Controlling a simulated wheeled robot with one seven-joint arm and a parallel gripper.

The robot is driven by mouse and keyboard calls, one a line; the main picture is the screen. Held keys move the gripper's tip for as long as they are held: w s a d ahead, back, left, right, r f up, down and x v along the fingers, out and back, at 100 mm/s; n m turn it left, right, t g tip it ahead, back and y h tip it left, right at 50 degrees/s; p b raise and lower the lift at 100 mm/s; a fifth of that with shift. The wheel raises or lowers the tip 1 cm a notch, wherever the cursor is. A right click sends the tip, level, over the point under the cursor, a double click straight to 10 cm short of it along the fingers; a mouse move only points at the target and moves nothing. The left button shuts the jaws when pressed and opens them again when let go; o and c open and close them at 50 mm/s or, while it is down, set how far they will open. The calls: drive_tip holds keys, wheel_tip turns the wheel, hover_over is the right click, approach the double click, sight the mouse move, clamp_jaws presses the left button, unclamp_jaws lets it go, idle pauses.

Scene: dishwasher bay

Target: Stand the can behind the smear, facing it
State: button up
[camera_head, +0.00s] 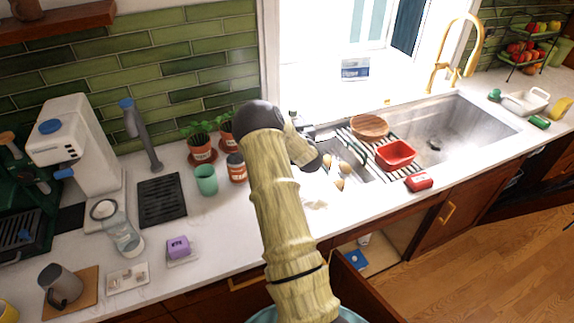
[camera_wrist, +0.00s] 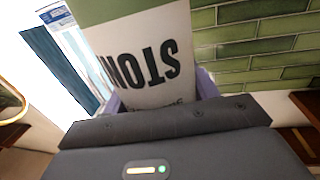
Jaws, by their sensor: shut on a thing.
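The can (camera_wrist: 150,55) fills the middle of the wrist view. It has a white label with large black upside-down letters and an olive-green band. My gripper (camera_wrist: 160,98) is shut on it, with a purple finger on each side. In the head view my arm hides most of the gripper and the can. A faint pale brown mark (camera_head: 316,205) lies on the white counter just right of my arm, and may be the smear. It is partly hidden, and its outline is unclear.
A drying rack with a red tub (camera_head: 395,154) and a wooden bowl (camera_head: 369,126) stands right of my arm. A red box (camera_head: 418,181) lies by the front edge. A green cup (camera_head: 206,180), a jar (camera_head: 236,167) and potted plants (camera_head: 201,149) stand left. A lower cabinet is open.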

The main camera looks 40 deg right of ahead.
drive_tip(key=shift+s+d+r, duration=0.1)
drive_tip(key=shift+s+r, duration=0.05)
drive_tip(key=shift+s, duration=0.05)
drive_tip(key=shift+w+f+p, duration=0.1)
drive_tip(key=shift+f+p, duration=0.85)
drive_tip(key=shift+f, duration=2)
drive_tip(key=shift+f+p, duration=0.7)
drive_tip(key=shift+f, duration=1.35)
drive_tip(key=shift+f, duration=0.15)
drive_tip(key=o, duration=1.2)
drive_tip(key=shift+c, duration=0.2)
